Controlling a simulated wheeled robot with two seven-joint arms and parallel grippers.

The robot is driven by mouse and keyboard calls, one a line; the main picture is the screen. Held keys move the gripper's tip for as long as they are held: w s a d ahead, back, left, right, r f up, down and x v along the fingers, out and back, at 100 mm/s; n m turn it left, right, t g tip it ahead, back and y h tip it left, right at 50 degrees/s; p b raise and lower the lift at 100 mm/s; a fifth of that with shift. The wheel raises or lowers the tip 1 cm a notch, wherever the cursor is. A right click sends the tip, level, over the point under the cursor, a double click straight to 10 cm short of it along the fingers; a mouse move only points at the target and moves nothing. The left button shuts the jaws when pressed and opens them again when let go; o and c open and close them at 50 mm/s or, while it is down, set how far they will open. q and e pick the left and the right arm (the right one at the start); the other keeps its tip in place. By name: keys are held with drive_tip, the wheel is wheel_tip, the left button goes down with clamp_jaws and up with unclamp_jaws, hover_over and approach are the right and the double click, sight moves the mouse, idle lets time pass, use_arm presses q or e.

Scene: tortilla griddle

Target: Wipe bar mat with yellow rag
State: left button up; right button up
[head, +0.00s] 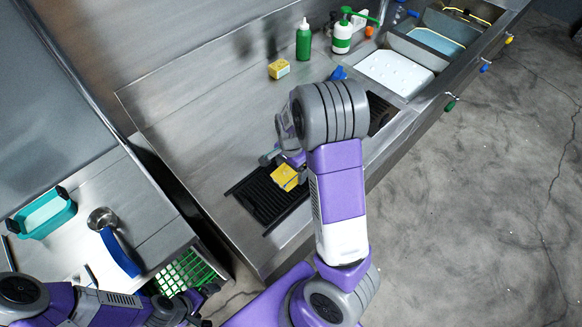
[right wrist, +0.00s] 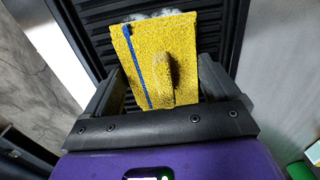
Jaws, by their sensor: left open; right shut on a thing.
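The yellow rag (head: 284,177) is over the black ribbed bar mat (head: 262,200) in the head view. In the right wrist view the rag (right wrist: 165,60) is folded, with a blue stripe, and a ridge of it stands up between the fingers. My right gripper (right wrist: 158,85) is shut on the rag, above the mat (right wrist: 90,20). I cannot tell whether the rag touches the mat. A greyish-white patch (right wrist: 155,14) shows on the mat just beyond the rag. My left gripper (head: 195,300) is open and empty at the lower left, by a green rack. My right arm hides part of the counter.
A yellow sponge (head: 279,69), a green bottle (head: 304,42) and a green-and-white pump bottle (head: 342,36) stand at the back. A teal container (head: 45,213) and a blue-handled metal tool (head: 118,252) lie left. The counter left of the sponge is clear.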

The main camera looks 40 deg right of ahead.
drive_tip(key=shift+s, duration=0.1)
drive_tip(key=o, duration=0.8)
drive_tip(key=shift+a, duration=0.1)
drive_tip(key=shift+c, duration=0.2)
drive_tip(key=shift+r+p, duration=0.35)
drive_tip(key=shift+p, duration=0.1)
drive_tip(key=shift+c, duration=0.2)
drive_tip(key=c, duration=0.8)
drive_tip(key=shift+a+p, duration=0.45)
drive_tip(key=shift+a, duration=0.5)
drive_tip(key=shift+d, duration=0.1)
